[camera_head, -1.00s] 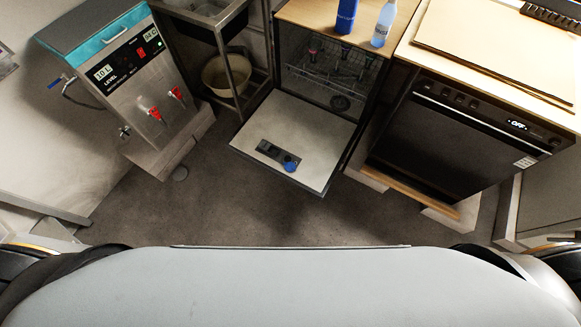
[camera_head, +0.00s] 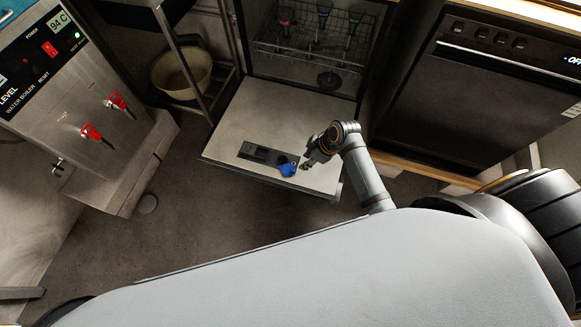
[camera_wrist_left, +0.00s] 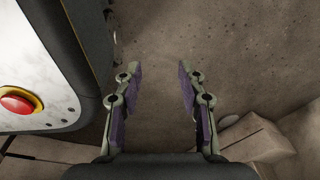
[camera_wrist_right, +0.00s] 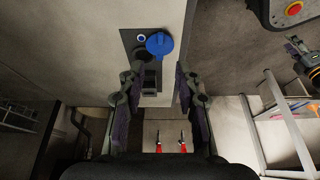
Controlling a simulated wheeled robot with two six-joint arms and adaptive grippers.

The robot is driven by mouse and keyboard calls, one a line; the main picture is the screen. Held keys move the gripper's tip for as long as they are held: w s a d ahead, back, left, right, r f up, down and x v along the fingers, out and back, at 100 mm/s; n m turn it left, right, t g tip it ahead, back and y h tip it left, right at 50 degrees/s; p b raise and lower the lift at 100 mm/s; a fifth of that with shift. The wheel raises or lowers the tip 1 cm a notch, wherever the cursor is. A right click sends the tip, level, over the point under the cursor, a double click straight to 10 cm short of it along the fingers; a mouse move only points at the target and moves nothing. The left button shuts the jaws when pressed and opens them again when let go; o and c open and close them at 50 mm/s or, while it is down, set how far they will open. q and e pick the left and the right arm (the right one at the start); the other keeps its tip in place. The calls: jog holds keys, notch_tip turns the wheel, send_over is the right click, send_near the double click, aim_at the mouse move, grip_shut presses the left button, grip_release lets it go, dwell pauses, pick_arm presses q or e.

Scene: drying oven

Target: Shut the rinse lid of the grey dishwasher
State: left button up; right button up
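The grey dishwasher's door (camera_head: 262,112) is folded down flat, with its inner face up. A dark dispenser panel (camera_head: 253,152) is set in it. The round blue rinse lid (camera_head: 287,169) is at the panel's right end. In the right wrist view the lid (camera_wrist_right: 159,43) sits beside a small pale ring on the panel; its exact tilt is unclear. My right gripper (camera_head: 307,166) is over the door, just right of the lid. In the right wrist view its fingers (camera_wrist_right: 158,75) are apart and empty, with the lid ahead of them. My left gripper (camera_wrist_left: 160,72) is open and empty above the floor.
The dishwasher rack (camera_head: 315,40) holds several items behind the door. A water boiler (camera_head: 85,100) with red taps stands at left, and a bowl (camera_head: 182,72) on a shelf beside it. A dark appliance (camera_head: 500,100) stands at right. Floor (camera_head: 190,205) is clear in front.

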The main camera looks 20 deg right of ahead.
aim_at(293, 170)
jog(key=b+x, duration=0.3)
jog(key=x, duration=0.6)
jog(key=shift+f, duration=0.1)
jog(key=shift+w+a+f, duration=0.15)
jog(key=shift+a+f, duration=0.05)
jog(key=shift+f, duration=0.3)
pick_arm(q)
jog(key=w, duration=0.5)
jog(key=shift+w+d+r, duration=0.15)
jog(key=shift+w, duration=0.25)
pick_arm(e)
grip_shut()
